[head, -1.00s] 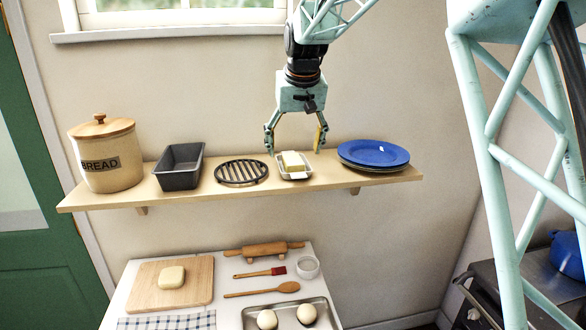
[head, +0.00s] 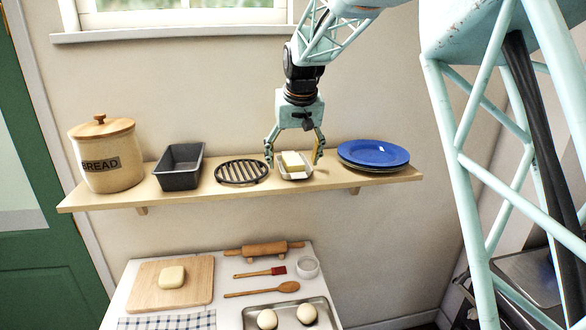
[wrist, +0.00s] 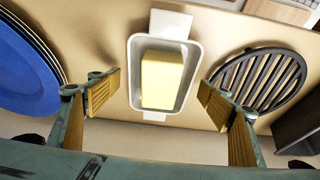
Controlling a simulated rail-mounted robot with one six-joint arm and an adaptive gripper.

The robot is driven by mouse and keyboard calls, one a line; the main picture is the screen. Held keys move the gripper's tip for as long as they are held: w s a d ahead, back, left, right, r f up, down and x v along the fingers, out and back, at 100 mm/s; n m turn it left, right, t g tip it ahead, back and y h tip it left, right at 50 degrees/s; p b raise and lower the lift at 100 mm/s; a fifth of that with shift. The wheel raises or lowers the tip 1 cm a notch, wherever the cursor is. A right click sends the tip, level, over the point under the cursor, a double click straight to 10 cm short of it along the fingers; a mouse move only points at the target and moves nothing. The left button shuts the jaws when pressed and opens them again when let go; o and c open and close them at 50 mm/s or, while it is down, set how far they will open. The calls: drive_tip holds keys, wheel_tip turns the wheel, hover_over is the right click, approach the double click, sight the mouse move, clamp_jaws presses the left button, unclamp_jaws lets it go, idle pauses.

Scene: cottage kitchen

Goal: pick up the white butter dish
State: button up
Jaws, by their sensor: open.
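The white butter dish (head: 298,174) sits on the wooden shelf between the black trivet and the blue plates, with a yellow block of butter (head: 293,162) in it. In the wrist view the dish (wrist: 138,105) lies in the middle, with a white tab at each end, and the butter (wrist: 164,80) inside. My gripper (head: 293,163) is open and empty, with its fingers to the left and right of the dish. In the wrist view the fingertips (wrist: 158,95) are apart on either side of the dish, with a gap to it on both sides.
The black trivet (head: 241,172) lies close on the dish's left, with a dark loaf tin (head: 179,167) and a bread crock (head: 104,158) beyond. A stack of blue plates (head: 373,153) is on its right. A table with baking things (head: 140,290) stands below the shelf (head: 330,180).

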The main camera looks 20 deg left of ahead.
drive_tip(key=shift+c, duration=0.7)
drive_tip(key=c, duration=0.9)
drive_tip(key=shift+r, duration=0.15)
drive_tip(key=shift+r, duration=1.7)
drive_tip(key=shift+s+d+r+b, duration=0.3)
drive_tip(key=shift+s+d, duration=1.1)
drive_tip(key=shift+s, duration=0.85)
drive_tip(key=shift+s+d+r+b, duration=0.15)
drive_tip(key=shift+s+d+b, duration=0.15)
drive_tip(key=shift+s+d, duration=1.5)
drive_tip(key=shift+s+d+r+b, duration=0.3)
drive_tip(key=shift+s+d, duration=0.65)
drive_tip(key=shift+s, duration=1.75)
